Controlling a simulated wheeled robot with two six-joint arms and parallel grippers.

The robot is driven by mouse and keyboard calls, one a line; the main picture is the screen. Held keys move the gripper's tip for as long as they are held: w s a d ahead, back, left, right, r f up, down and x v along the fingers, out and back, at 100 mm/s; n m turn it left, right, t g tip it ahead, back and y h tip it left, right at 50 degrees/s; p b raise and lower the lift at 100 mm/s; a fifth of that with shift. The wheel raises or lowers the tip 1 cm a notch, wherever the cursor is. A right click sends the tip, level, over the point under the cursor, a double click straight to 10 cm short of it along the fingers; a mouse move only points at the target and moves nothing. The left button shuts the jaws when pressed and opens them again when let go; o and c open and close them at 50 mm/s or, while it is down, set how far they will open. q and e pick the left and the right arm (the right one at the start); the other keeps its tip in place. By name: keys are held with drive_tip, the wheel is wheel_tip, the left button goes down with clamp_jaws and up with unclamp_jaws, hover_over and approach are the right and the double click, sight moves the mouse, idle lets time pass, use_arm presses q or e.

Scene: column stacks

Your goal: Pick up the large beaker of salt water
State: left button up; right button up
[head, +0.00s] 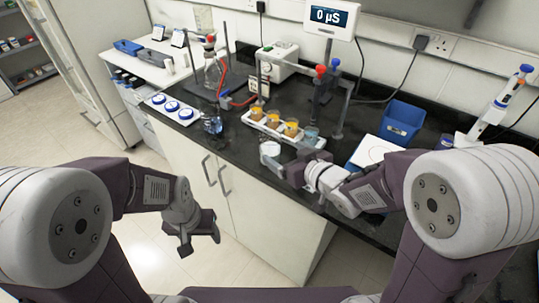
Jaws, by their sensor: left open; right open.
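A clear beaker with a pale rim (270,149) stands on the black bench top at the front middle. A small beaker with blue liquid (213,125) stands further left, and a bluish vessel (311,135) stands at the right end of the row of orange cups. I cannot tell from labels which one holds salt water. My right gripper (284,166) is open just in front of the pale-rimmed beaker and partly overlaps it; contact cannot be told. My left gripper (200,239) is open and empty, low in front of the cabinet.
Several orange cups (274,122) sit in a white tray behind the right gripper. A stand with red and blue clamps (318,90) rises behind. A blue bin (402,121) and a white-topped balance (374,152) are at right. Blue-topped dishes (171,106) lie at left.

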sight(276, 148)
drive_tip(key=shift+w+a+r+p, duration=0.1)
drive_tip(key=shift+w+a+p, duration=0.15)
drive_tip(key=shift+a+p, duration=0.1)
drive_tip(key=x, duration=0.2)
drive_tip(key=shift+w+a+f, duration=0.15)
drive_tip(key=shift+a+f, duration=0.1)
drive_tip(key=shift+w+f, duration=0.2)
drive_tip(key=shift+w, duration=0.25)
drive_tip(key=x, duration=0.4)
drive_tip(key=shift+w+a+p, duration=0.2)
drive_tip(key=shift+w+p, duration=0.1)
drive_tip(key=shift+w, duration=0.3)
drive_tip(key=shift+s, duration=0.1)
